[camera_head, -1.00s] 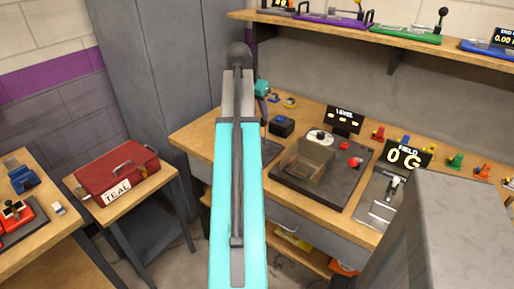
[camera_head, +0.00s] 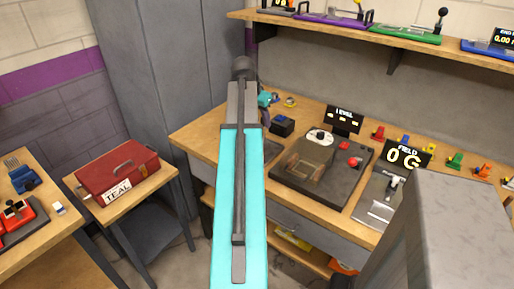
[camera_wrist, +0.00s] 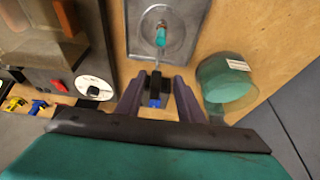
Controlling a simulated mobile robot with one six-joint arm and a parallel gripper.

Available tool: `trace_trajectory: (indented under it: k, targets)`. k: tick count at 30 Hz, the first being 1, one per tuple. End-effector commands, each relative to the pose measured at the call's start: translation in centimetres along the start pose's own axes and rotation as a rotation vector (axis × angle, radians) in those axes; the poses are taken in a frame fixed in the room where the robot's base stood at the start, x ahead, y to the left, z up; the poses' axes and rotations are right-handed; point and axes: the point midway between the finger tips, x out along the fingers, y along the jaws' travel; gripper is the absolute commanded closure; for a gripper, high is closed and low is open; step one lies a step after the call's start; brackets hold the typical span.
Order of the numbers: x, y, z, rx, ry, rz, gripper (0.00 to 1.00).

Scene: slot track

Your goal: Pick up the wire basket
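My gripper (camera_wrist: 158,85) shows in the wrist view with its two dark purple fingers spread apart. A small black and blue object (camera_wrist: 155,92) appears between or beyond the fingers, with gaps at both sides; the depth is unclear. Beyond it, a thin part with a teal piece (camera_wrist: 161,36) stands over a grey metal tray (camera_wrist: 180,15). I cannot say for sure which item is the wire basket. In the head view my arm hides most of the area around the gripper.
A round green tub (camera_wrist: 224,78) with a white label is right of the fingers in the wrist view. A dark device (camera_wrist: 70,65) is at the left. In the head view, a blue-topped black box (camera_head: 282,126) and a LEVEL display (camera_head: 343,119) are on the bench.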

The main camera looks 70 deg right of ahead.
Motion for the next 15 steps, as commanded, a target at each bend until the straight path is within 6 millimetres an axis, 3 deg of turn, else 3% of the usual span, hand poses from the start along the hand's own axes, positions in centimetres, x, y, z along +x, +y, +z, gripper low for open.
trace_trajectory:
  k: [15]
  targets:
    - [4.3, 0.4, 0.3, 0.000, -0.002, 0.001, 0.66]
